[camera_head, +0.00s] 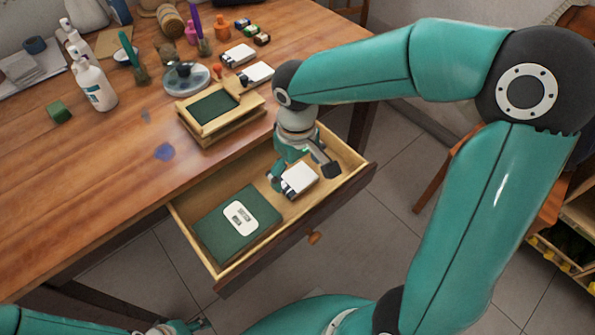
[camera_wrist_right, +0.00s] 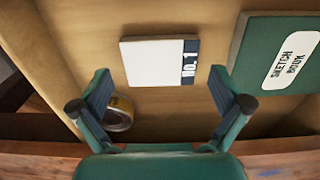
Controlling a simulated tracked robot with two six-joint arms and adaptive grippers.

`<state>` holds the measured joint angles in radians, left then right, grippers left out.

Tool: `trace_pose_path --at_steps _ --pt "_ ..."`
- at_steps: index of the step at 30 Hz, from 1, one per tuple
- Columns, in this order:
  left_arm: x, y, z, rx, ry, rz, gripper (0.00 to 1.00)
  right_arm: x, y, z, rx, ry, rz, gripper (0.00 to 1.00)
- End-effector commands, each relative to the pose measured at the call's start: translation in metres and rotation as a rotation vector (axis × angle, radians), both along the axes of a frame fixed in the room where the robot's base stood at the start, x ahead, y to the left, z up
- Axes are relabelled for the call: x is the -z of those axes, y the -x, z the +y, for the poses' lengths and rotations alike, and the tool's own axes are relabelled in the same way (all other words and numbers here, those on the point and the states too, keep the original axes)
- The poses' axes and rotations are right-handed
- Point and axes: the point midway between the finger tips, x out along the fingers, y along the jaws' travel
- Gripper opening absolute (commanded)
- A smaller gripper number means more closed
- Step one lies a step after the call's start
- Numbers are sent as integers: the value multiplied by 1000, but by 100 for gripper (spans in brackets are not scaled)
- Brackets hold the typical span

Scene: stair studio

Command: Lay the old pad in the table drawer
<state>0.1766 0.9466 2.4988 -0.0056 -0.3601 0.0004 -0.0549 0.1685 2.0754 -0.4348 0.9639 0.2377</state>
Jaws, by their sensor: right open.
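A white pad with a dark band marked "NO. 1" (camera_wrist_right: 155,64) lies flat in the open table drawer (camera_head: 185,231). It also shows in the head view (camera_head: 300,178). My right gripper (camera_wrist_right: 160,78) is open and empty over the drawer. Its fingers are spread to either side of the pad, apart from it. In the head view the right gripper (camera_head: 303,170) partly covers the drawer's back half. My left gripper (camera_head: 180,328) shows only in part at the bottom edge, and its jaws cannot be made out.
A green sketch book (camera_head: 238,222) lies in the drawer's left part. A tape roll (camera_wrist_right: 120,114) is in the drawer. On the table (camera_head: 60,200) stand a wooden tray with a green inset (camera_head: 213,108), two white pads (camera_head: 256,74), (camera_head: 238,55) and a white bottle (camera_head: 96,88).

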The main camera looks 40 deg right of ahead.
Motion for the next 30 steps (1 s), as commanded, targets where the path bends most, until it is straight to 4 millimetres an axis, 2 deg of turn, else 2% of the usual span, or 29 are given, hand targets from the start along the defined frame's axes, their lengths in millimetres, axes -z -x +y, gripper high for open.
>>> trace_pose_path --at_steps 1,9,15,20,30 --pt "-5 0 0 0 0 0 44 -12 -1 0 0 -1 -4 100" --pt "-20 0 0 0 0 0 44 -67 -1 1 0 -1 -5 100" --pt "-27 0 0 0 0 0 44 -96 0 0 0 0 -2 100" --pt "-28 0 0 0 0 0 44 -105 0 0 0 -1 -1 100" --pt "-28 0 0 0 0 0 44 -105 1 0 1 -1 0 100"
